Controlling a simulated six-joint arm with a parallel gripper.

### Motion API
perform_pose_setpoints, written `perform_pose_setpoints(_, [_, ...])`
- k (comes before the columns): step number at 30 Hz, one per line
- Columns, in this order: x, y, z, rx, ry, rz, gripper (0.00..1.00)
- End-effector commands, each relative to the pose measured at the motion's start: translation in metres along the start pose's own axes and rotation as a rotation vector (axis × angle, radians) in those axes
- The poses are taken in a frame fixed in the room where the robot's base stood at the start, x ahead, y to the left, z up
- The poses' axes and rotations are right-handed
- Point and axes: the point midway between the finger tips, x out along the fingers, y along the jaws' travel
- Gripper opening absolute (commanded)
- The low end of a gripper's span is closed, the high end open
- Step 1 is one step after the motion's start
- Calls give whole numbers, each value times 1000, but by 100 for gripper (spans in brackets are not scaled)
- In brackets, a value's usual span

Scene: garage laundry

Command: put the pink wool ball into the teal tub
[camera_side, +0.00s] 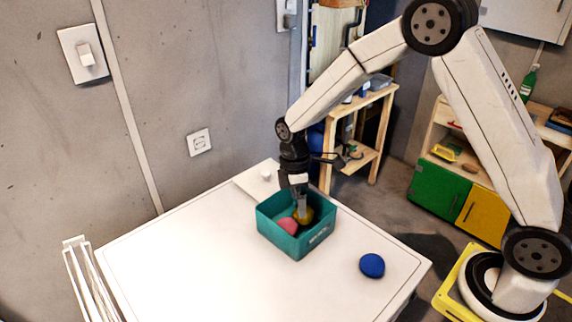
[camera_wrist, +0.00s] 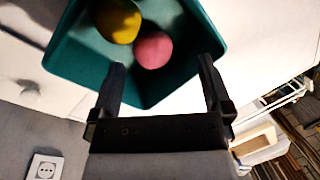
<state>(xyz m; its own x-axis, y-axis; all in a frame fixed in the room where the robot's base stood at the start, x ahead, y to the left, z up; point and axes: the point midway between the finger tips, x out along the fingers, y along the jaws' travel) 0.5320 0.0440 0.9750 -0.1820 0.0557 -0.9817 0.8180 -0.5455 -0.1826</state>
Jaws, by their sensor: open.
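The teal tub (camera_side: 285,240) stands on the white table, and it also shows in the wrist view (camera_wrist: 75,62). The pink wool ball (camera_side: 288,226) lies inside the tub; in the wrist view the pink ball (camera_wrist: 153,50) is beside a yellow ball (camera_wrist: 118,21), also in the tub. The yellow ball (camera_side: 308,215) is partly hidden by my gripper in the side view. My gripper (camera_side: 302,208) is over the tub, pointing down. In the wrist view my gripper (camera_wrist: 160,75) has its two fingers spread apart with nothing held between them.
A blue ball (camera_side: 372,265) lies on the white table (camera_side: 190,275) to the right of the tub. The table's front and left parts are clear. A white rack (camera_side: 82,275) stands at the table's left edge. Grey walls are behind.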

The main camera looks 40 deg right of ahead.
Motion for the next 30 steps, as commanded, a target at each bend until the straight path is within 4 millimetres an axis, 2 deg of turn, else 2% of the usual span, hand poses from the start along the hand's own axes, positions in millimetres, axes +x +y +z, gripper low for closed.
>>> perform_pose_setpoints(3, [-13,-13,18,150,34,57,100])
perform_pose_setpoints(9, [-28,-37,48,402,106,140,100])
perform_pose_setpoints(18, [-36,-77,92,763,252,229,100])
perform_pose_setpoints(24, [-36,-96,111,919,329,252,100])
perform_pose_setpoints(30, [-34,-102,116,968,354,257,100])
